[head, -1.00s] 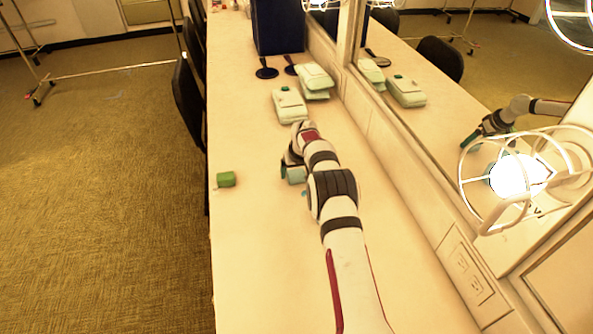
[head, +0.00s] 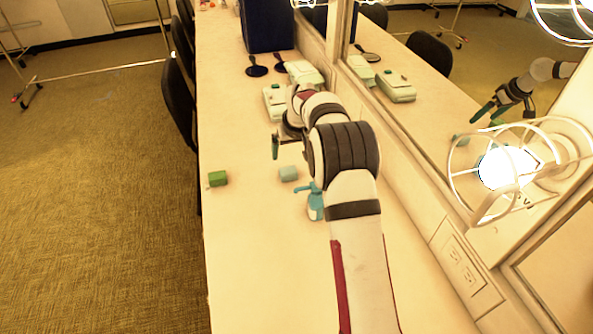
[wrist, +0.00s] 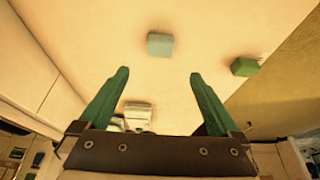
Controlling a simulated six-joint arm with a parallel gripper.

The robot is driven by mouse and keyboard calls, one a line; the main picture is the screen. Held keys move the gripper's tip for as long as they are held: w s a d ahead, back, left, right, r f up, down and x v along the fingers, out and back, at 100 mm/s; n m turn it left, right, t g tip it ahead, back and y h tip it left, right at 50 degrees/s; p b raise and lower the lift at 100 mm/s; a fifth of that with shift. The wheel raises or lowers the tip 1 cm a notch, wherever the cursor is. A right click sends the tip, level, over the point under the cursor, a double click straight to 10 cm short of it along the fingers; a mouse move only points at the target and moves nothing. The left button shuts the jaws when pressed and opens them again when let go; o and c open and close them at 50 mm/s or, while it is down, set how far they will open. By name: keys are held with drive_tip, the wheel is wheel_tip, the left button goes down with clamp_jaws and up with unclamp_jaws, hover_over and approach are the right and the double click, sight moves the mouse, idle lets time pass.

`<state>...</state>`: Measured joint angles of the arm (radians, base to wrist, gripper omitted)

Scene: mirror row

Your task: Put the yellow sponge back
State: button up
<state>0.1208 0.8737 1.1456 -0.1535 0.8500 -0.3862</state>
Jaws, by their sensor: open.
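I cannot make out a plainly yellow sponge in either view. A pale blue-grey block (head: 288,174) lies on the counter; it also shows in the wrist view (wrist: 160,44). A green block (head: 218,178) lies left of it near the counter's edge, and shows at the right in the wrist view (wrist: 245,66). My gripper (wrist: 158,74) is open, its two green fingers apart with nothing between them. In the head view my gripper (head: 280,144) is above the counter, beyond the blue-grey block and apart from it, partly hidden by my arm.
A teal-topped pump bottle (head: 316,203) stands beside my arm. Pale green cases (head: 274,101), dark hand mirrors (head: 256,68) and a dark blue box (head: 266,25) are farther back. The wall mirror (head: 420,80) and a caged lamp (head: 507,168) bound the right. The near left counter is clear.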

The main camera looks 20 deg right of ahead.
drive_tip(key=s+a+r+m+g, duration=0.1)
drive_tip(key=s+a+r, duration=0.1)
drive_tip(key=s+r, duration=0.35)
drive_tip(key=s+a+r+m+g+y, duration=0.1)
drive_tip(key=s+a+r, duration=0.1)
drive_tip(key=s, duration=0.7)
drive_tip(key=s+a+r+m, duration=0.1)
drive_tip(key=s+a+r, duration=0.1)
drive_tip(key=s+r, duration=0.35)
drive_tip(key=s+a+f+m+g, duration=0.1)
drive_tip(key=s+a+f, duration=0.1)
drive_tip(key=s, duration=1.1)
drive_tip(key=s+a+f+m+g, duration=0.1)
drive_tip(key=s+f, duration=0.1)
drive_tip(key=s, duration=1.2)
drive_tip(key=shift+a+m+g+y, duration=0.3)
drive_tip(key=shift+a+g+y, duration=0.05)
drive_tip(key=shift+g+y, duration=0.05)
